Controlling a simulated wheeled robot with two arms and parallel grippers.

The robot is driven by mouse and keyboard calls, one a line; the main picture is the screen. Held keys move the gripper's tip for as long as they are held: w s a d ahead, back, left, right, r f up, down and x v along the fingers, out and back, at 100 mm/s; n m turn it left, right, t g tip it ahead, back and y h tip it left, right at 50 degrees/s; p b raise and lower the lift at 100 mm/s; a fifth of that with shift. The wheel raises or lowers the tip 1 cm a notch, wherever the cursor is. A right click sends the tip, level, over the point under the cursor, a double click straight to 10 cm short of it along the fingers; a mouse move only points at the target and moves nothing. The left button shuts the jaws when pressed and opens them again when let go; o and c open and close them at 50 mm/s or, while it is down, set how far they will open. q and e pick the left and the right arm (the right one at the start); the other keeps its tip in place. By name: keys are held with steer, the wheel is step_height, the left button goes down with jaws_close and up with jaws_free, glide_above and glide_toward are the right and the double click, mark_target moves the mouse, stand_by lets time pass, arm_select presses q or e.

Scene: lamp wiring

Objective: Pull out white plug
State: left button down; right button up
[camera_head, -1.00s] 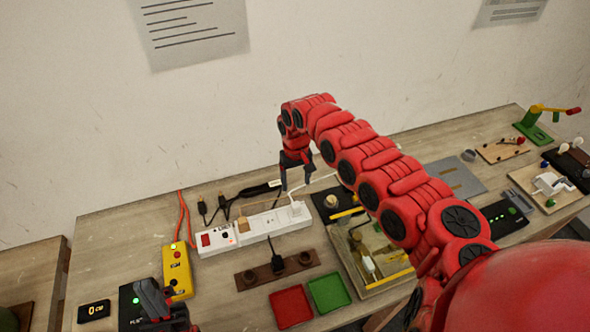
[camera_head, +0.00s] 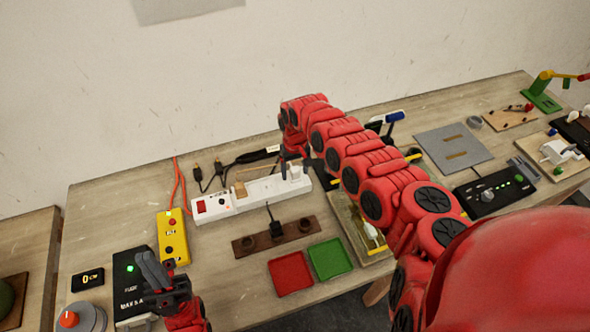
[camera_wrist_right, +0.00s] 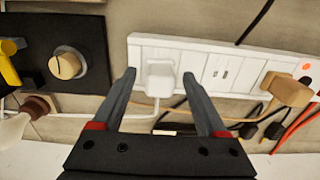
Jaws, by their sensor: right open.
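The white plug (camera_head: 294,172) sits in the right end of the white power strip (camera_head: 228,205). In the right wrist view the plug (camera_wrist_right: 160,78) is in the strip (camera_wrist_right: 203,60), its white cord running down. My right gripper (camera_wrist_right: 168,80) is open, with one finger on each side of the plug and a gap to each; in the head view the gripper (camera_head: 296,166) is at the strip's right end. My left gripper (camera_head: 160,272) is at the lower left, over the black box; its jaw state is unclear.
A tan plug (camera_wrist_right: 287,90) sits in the same strip. A dark socket board (camera_head: 276,236), a red tray (camera_head: 290,273) and a green tray (camera_head: 330,258) lie in front. A yellow box (camera_head: 173,238) stands left of the strip. Black cables (camera_head: 215,172) lie behind it.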

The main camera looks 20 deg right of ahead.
mark_target(295, 169)
steer(key=shift+c, duration=0.3)
jaws_close()
steer(key=c, duration=0.7)
jaws_free()
steer(key=shift+c, duration=0.2)
jaws_close()
steer(key=shift+r, duration=0.25)
steer(key=shift+r+p, duration=0.4)
steer(key=shift+p, duration=0.2)
steer(key=shift+r, duration=0.1)
steer(key=shift+r+p, duration=1.95)
steer(key=shift+r, duration=0.15)
